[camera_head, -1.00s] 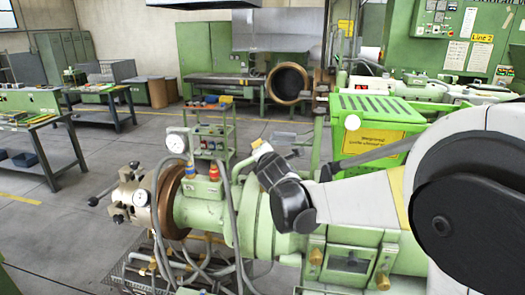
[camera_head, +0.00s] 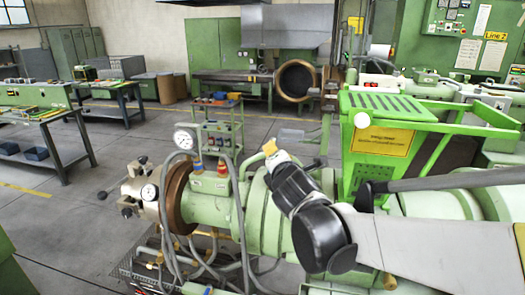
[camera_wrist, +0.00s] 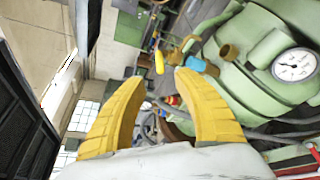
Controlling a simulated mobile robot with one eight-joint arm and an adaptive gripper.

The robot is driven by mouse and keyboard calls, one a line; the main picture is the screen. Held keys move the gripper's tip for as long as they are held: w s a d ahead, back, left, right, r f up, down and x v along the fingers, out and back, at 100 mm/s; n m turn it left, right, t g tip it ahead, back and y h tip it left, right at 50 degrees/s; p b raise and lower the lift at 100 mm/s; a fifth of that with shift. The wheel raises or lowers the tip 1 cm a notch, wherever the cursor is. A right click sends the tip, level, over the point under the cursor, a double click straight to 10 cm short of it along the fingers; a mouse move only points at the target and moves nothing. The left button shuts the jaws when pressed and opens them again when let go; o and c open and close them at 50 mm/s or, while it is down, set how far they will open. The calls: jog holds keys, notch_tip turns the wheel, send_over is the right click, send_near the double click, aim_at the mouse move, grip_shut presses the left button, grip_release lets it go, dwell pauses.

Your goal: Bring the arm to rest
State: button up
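My gripper (camera_head: 268,148) shows as a small yellow tip at the end of my arm, in front of the green extruder (camera_head: 258,215) in the head view. In the wrist view, my gripper's two yellow fingers (camera_wrist: 160,80) stand apart with nothing held between them. My arm reaches in from the lower right, with a black wrist joint and a pale link. The wrist view is tilted and shows a green machine body with a white gauge (camera_wrist: 294,65) at the right.
The extruder carries gauges (camera_head: 184,139), hoses and a brown flange (camera_head: 178,200). A green perforated box (camera_head: 384,108) stands behind my arm. A trolley (camera_head: 217,125) and workbenches (camera_head: 50,140) stand farther back. Open floor (camera_head: 90,215) lies at the left.

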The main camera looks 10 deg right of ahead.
jog(key=shift+s+r, duration=0.15)
jog(key=shift+s, duration=0.5)
jog(key=s+d+f+m+g+h+b, duration=0.1)
jog(key=s+d+f+m+g+b, duration=0.4)
jog(key=s+f+m+b, duration=0.75)
jog(key=s+f+m+g+y+b, duration=0.1)
jog(key=s+f+m+g+b, duration=0.2)
jog(key=s+f+m, duration=0.8)
jog(key=s+f+b, duration=0.2)
jog(key=s+f, duration=0.2)
jog(key=f, duration=0.4)
jog(key=shift+a+f+g+y+b, duration=0.2)
jog(key=shift+g+y+b, duration=0.1)
jog(key=shift+y+b, duration=0.1)
